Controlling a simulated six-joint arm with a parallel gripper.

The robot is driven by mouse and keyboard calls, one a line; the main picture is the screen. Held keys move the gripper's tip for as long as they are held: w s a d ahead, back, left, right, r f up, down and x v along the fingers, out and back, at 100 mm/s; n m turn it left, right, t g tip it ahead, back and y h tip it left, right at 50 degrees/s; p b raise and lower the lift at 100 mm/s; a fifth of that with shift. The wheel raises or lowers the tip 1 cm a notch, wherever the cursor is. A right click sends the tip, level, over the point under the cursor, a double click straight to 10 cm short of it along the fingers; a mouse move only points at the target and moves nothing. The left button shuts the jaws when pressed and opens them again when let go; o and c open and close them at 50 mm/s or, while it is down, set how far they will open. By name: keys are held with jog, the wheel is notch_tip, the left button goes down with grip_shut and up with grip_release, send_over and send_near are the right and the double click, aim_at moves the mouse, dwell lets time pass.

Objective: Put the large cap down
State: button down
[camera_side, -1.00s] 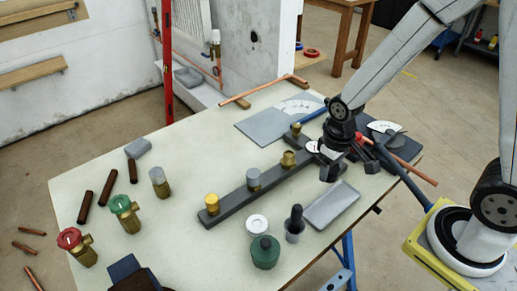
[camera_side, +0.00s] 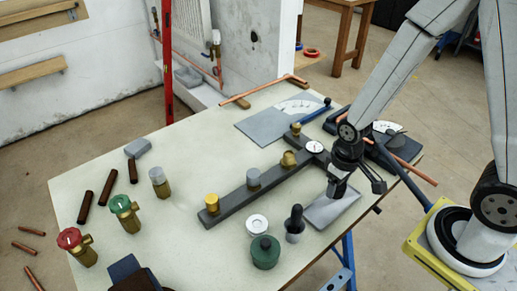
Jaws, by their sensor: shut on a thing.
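My gripper (camera_side: 339,186) is low over the grey tray (camera_side: 320,217) at the front right of the table. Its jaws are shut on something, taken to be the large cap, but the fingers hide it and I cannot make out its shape. I cannot tell whether it touches the tray. A dark bar (camera_side: 233,198) lies left of my gripper, bearing a yellow cap (camera_side: 211,203), a grey cap (camera_side: 253,178) and a brass cap (camera_side: 289,159).
A dark cup (camera_side: 294,231) with a black handle in it stands just left of the tray. Nearby are a white disc (camera_side: 256,224) and a green pot (camera_side: 265,253). A dial (camera_side: 314,147) sits at the bar's far end. Valves (camera_side: 124,211) stand at the left.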

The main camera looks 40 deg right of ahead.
aim_at(332, 204)
jog(key=shift+f, duration=0.35)
jog(key=shift+f, duration=0.1)
jog(key=shift+f, duration=1.9)
jog(key=shift+f, duration=0.1)
grip_release()
jog(key=shift+r, duration=6.1)
